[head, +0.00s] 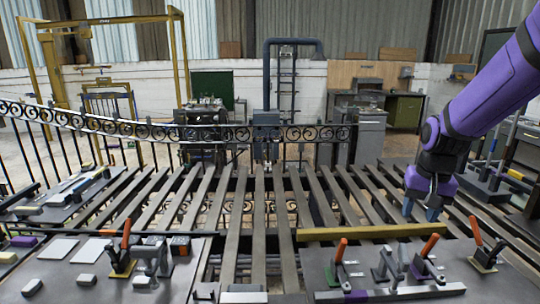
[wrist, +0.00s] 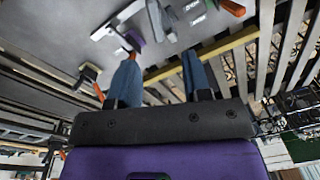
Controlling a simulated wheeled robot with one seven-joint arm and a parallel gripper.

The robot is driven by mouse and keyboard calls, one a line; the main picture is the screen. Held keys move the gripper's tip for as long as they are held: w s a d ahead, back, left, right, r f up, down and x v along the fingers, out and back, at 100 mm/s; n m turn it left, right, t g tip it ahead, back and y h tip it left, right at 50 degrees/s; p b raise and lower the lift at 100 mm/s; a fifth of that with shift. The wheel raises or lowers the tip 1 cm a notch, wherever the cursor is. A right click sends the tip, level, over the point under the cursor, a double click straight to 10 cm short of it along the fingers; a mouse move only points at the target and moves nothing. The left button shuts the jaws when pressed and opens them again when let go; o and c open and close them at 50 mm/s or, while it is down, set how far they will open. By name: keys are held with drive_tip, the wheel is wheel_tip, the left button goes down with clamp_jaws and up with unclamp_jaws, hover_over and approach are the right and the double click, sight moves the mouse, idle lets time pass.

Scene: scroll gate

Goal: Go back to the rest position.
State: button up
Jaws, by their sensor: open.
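My gripper (head: 420,207) is at the right of the head view, at the end of my purple arm, pointing down above the slatted bench (head: 262,230). In the wrist view my gripper (wrist: 162,75) shows two blue fingers standing well apart with nothing between them. It is open and empty. The slats and part of a grey plate lie beyond the fingers there.
A grey plate (head: 315,267) at the front right carries several orange-handled clamps (head: 428,246) close to my gripper. A yellow bar (head: 360,232) runs along its far edge. Another plate with clamps (head: 60,272) is at the front left. A scroll-topped railing (head: 150,129) stands behind the slats.

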drive_tip(key=s+a+r+n+t, duration=0.2)
drive_tip(key=s+r, duration=0.4)
drive_tip(key=s, duration=0.4)
drive_tip(key=s+a+r+n+t, duration=0.2)
drive_tip(key=s+a+r, duration=0.1)
drive_tip(key=s+r, duration=0.4)
drive_tip(key=s, duration=0.3)
drive_tip(key=shift+s+r+t, duration=0.15)
drive_tip(key=shift+t, duration=0.15)
